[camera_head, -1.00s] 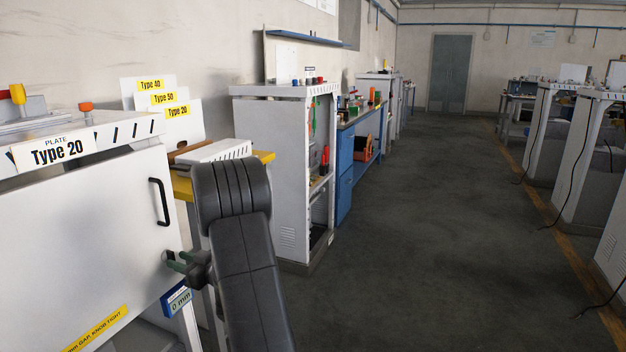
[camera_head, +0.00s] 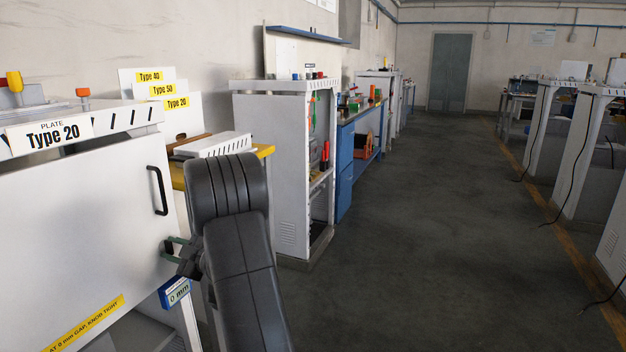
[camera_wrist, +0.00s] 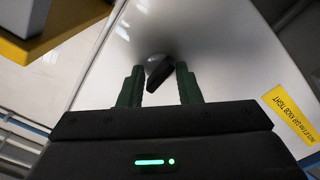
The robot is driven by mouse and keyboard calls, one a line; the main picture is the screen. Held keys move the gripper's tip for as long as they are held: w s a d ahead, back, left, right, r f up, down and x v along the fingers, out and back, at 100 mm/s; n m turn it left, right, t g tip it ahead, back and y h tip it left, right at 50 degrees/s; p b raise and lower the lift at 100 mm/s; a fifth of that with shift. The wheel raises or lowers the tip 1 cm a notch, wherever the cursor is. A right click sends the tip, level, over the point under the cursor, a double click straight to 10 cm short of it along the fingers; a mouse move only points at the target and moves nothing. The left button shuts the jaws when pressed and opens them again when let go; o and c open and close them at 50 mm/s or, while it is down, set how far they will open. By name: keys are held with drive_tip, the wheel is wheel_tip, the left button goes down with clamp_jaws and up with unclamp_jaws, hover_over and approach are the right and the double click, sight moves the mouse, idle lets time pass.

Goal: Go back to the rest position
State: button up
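My gripper (camera_head: 172,247) is at the lower right part of the white door (camera_head: 85,220) of the cabinet marked "PLATE Type 20". In the wrist view, its two green fingers (camera_wrist: 162,82) stand apart. A dark knob (camera_wrist: 158,72) on the pale door shows between the fingertips, with narrow gaps at its sides. I cannot tell whether either finger touches it. In the head view the knob is hidden by the gripper and arm. My dark arm (camera_head: 245,265) reaches up from the bottom of the head view.
A black door handle (camera_head: 157,190) is above the gripper, and a blue "0 mm" display (camera_head: 176,292) is just below. A yellow-topped table (camera_head: 263,151) and an open grey cabinet (camera_head: 280,175) stand behind the arm. The dark floor (camera_head: 430,220) to the right is clear.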

drive_tip(key=n, duration=0.3)
drive_tip(key=shift+n, duration=0.3)
drive_tip(key=shift+d+r, duration=0.1)
idle(0.3)
